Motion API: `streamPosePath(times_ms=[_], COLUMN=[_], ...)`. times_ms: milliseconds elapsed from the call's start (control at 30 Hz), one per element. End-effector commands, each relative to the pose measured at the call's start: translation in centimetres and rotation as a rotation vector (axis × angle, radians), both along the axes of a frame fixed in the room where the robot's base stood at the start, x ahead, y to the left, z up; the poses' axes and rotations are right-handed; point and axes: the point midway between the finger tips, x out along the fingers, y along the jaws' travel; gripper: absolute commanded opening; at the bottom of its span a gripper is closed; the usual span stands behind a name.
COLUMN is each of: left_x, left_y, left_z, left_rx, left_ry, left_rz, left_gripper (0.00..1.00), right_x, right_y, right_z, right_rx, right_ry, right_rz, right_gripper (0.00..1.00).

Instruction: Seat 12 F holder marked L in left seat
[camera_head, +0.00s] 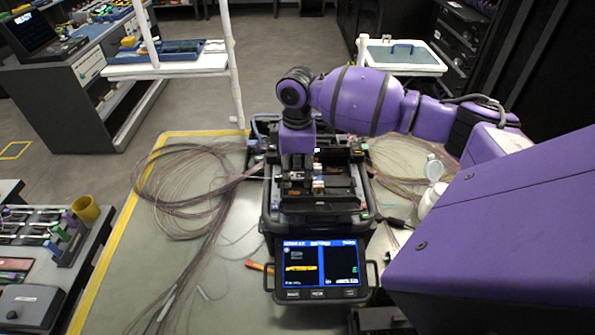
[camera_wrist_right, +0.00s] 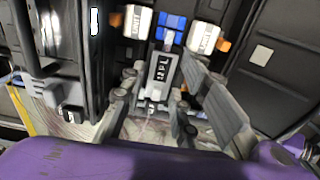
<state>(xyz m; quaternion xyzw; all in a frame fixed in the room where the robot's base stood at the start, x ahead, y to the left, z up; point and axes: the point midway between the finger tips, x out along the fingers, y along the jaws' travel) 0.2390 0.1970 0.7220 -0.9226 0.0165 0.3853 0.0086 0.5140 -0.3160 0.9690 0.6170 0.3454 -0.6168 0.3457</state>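A grey fibre holder (camera_wrist_right: 160,72) with a dark printed label shows between my right gripper's fingers in the right wrist view; I cannot read the label surely. My right gripper (camera_head: 296,172) points down over the black fusion splicer (camera_head: 315,217). In the wrist view the fingers (camera_wrist_right: 160,78) stand on either side of the holder, and I cannot tell whether they touch it. A blue part (camera_wrist_right: 171,27) lies just beyond the holder, between two white blocks. In the head view the gripper hides much of the left part of the splicer. My left gripper is not in view.
The splicer's lit screen (camera_head: 320,269) faces front. Fibre coils (camera_head: 190,190) lie left of it, with more at right. A white bottle (camera_head: 432,195) stands to the right. A yellow cup (camera_head: 85,208) stands on the left bench. My right arm crosses from the right.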

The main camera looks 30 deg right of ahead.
Motion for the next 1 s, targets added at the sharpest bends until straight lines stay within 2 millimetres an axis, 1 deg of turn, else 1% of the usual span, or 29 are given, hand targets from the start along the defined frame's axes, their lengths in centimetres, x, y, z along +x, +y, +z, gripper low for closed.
streamPosePath(times_ms=[33,133,167,433,533,667,900,1000], left_x=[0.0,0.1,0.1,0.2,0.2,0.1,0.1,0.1], left_y=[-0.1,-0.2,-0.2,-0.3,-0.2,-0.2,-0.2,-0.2], left_z=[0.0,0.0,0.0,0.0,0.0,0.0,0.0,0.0], left_rx=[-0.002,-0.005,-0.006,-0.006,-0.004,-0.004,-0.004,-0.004], left_ry=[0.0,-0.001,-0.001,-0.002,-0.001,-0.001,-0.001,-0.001], left_rz=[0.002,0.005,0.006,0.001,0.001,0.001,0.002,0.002], left_gripper=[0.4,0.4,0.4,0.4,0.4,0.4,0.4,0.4], right_x=[0.0,0.0,0.0,0.0,0.0,0.1,0.1,0.0], right_y=[0.0,0.0,0.0,0.0,0.0,-0.1,0.0,0.0], right_z=[0.0,0.0,0.0,0.0,0.6,2.6,7.8,9.5], right_rx=[0.0,0.001,0.001,0.0,0.0,-0.001,-0.001,0.0], right_ry=[0.0,0.001,0.001,0.001,-0.001,-0.004,-0.003,-0.002], right_rz=[0.0,0.0,0.0,0.0,0.0,-0.001,0.0,0.0], right_gripper=[0.35,0.49,0.5,0.5,0.5,0.5,0.5,0.5])
